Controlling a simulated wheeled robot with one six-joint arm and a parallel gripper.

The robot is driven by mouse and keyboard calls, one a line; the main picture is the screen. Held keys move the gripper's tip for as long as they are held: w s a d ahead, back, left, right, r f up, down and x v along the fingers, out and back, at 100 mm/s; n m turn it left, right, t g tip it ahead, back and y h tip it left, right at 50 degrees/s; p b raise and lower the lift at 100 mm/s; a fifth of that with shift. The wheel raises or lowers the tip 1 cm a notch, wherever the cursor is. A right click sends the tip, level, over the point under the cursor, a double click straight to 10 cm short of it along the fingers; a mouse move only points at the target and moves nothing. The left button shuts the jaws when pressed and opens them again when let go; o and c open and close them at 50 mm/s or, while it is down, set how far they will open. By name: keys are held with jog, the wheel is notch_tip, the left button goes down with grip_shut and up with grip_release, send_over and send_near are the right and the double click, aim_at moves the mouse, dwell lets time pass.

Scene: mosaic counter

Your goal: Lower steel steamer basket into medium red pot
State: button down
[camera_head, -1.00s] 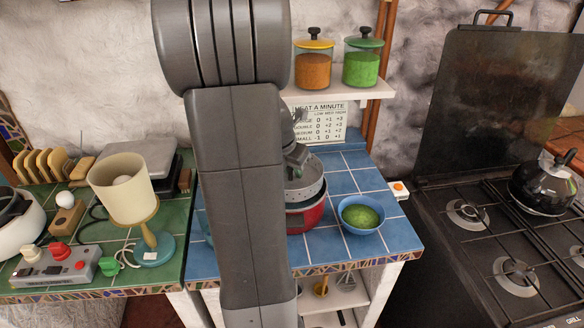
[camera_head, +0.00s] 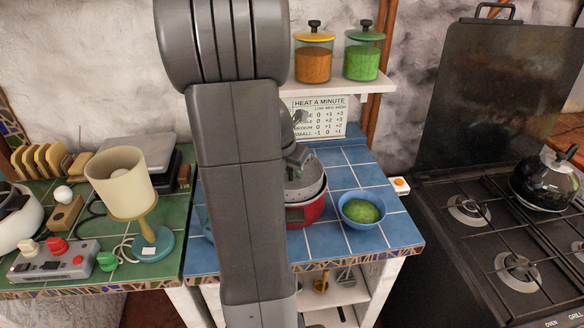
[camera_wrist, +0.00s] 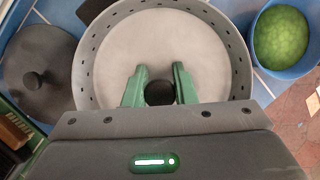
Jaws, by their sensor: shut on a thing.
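The grey steel steamer basket (camera_head: 306,188) is over the medium red pot (camera_head: 308,213), its lower edge close to the pot's rim. Whether its base is inside the pot is hard to tell. My arm covers the left part of both. In the wrist view the basket (camera_wrist: 112,62) is round, with small holes around its wall, and it hides the pot. My gripper (camera_wrist: 160,88) has its green fingers shut on the black knob (camera_wrist: 160,94) at the basket's middle. In the head view my gripper (camera_head: 298,155) is partly hidden behind my arm.
A blue bowl (camera_head: 350,221) of green food stands close to the pot's right. A grey lid (camera_wrist: 32,85) with a knob lies left of the basket. A shelf (camera_head: 340,90) with two jars is above the counter. A lamp (camera_head: 130,190) stands to the left. Blue tiles behind the bowl are clear.

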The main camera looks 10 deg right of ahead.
aim_at(291, 180)
jog(key=shift+f+b, duration=0.5)
jog(key=shift+f, duration=0.45)
jog(key=shift+f, duration=0.15)
jog(key=shift+f+b, duration=0.95)
jog(key=shift+f, duration=0.35)
jog(key=shift+f, duration=0.15)
jog(key=shift+f, duration=0.25)
jog(key=c, duration=0.6)
grip_release()
